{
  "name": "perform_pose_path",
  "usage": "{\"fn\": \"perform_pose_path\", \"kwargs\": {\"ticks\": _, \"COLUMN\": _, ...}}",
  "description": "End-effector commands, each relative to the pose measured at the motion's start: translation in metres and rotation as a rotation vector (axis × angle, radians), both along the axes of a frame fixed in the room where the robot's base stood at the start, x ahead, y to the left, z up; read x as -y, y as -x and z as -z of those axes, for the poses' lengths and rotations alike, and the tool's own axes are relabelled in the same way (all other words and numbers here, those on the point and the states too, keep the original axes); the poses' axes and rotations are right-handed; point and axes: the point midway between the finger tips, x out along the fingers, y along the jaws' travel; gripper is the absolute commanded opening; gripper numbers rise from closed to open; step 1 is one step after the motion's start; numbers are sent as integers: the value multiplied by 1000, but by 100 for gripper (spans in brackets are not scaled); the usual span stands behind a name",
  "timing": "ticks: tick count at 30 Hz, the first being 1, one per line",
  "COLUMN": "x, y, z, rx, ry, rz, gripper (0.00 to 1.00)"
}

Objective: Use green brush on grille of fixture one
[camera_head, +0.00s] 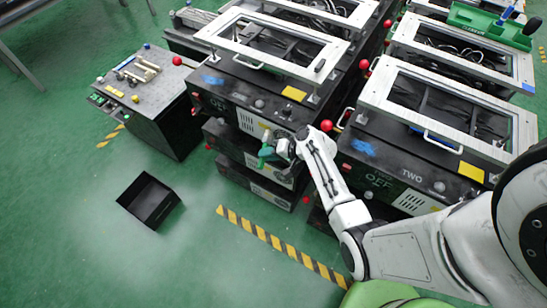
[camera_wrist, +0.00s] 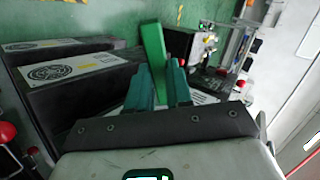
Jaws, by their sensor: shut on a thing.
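My gripper (camera_head: 268,152) is shut on the green brush (camera_head: 264,155), in front of the left fixture's front face. In the wrist view the brush (camera_wrist: 153,55) stands up as a green bar between the teal fingers (camera_wrist: 163,84). Fixture one (camera_head: 228,84) appears to be the black unit with a white top frame; its label is not readable. A white slotted panel shows partly behind the fingers in the wrist view. I cannot tell whether the brush touches the grille.
Fixture TWO (camera_head: 395,172) stands to the right, with red knobs (camera_head: 326,125) between the units. A grey side cabinet (camera_head: 150,80) with small parts stands left. An open black bin (camera_head: 149,201) lies on the green floor by a striped line (camera_head: 270,238). Floor around the bin is clear.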

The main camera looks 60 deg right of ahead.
Motion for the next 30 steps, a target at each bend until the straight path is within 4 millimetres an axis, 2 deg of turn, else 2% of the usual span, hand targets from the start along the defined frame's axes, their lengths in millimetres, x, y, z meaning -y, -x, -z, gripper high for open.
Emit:
{"fn": "perform_pose_path", "kwargs": {"ticks": 3, "x": 2, "y": -6, "z": 0, "rx": 2, "ry": 3, "rz": 3, "gripper": 0}}
{"fn": "perform_pose_path", "kwargs": {"ticks": 13, "x": -1, "y": -5, "z": -2, "rx": 2, "ry": 3, "rz": 3, "gripper": 0}}
{"fn": "perform_pose_path", "kwargs": {"ticks": 30, "x": -53, "y": -3, "z": -2, "rx": 0, "ry": 1, "rz": -1, "gripper": 0}}
